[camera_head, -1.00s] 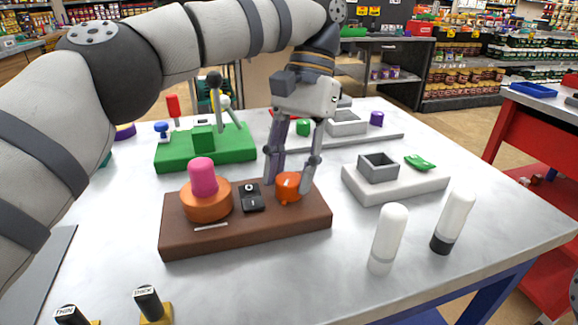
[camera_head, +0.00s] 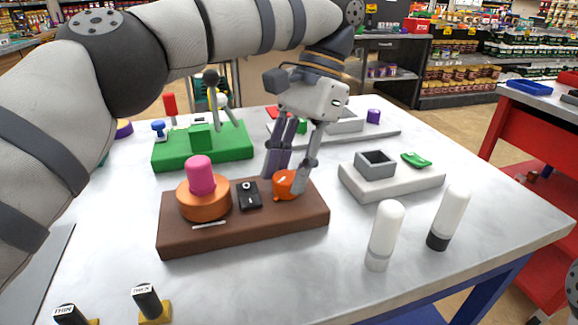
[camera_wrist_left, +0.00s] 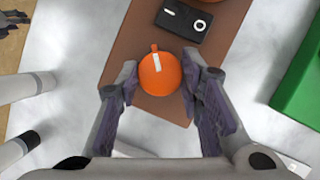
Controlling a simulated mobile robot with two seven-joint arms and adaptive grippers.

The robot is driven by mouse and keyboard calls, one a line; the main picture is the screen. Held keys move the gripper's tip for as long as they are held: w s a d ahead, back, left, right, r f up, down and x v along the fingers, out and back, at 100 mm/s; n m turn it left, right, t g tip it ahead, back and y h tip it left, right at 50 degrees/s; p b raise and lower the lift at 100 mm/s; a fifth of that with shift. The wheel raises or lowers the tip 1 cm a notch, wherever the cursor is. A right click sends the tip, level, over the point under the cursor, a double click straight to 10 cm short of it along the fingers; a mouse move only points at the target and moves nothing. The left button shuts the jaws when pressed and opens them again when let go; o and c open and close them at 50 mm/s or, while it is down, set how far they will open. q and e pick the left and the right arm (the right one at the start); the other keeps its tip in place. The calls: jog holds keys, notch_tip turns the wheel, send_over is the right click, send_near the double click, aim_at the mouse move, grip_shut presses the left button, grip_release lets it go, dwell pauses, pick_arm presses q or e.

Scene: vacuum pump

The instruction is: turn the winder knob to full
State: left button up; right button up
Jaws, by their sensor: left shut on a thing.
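The winder knob (camera_head: 285,184) is a round orange knob at the right end of a brown base (camera_head: 245,234). It also shows in the left wrist view (camera_wrist_left: 158,77), with a white line and a small pointer tab on its upper edge, toward the black switch. My left gripper (camera_head: 283,180) reaches down from above and is shut on the knob, one finger on each side. In the left wrist view the fingers (camera_wrist_left: 160,72) flank the knob.
The brown base also carries a black switch (camera_head: 249,196) and an orange disc (camera_head: 204,204) with a pink knob (camera_head: 201,173). A green block base (camera_head: 225,157) stands behind. White cylinders (camera_head: 385,235) and a grey tray (camera_head: 392,186) stand right.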

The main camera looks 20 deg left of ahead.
pick_arm(q)
jog(key=o, duration=0.9)
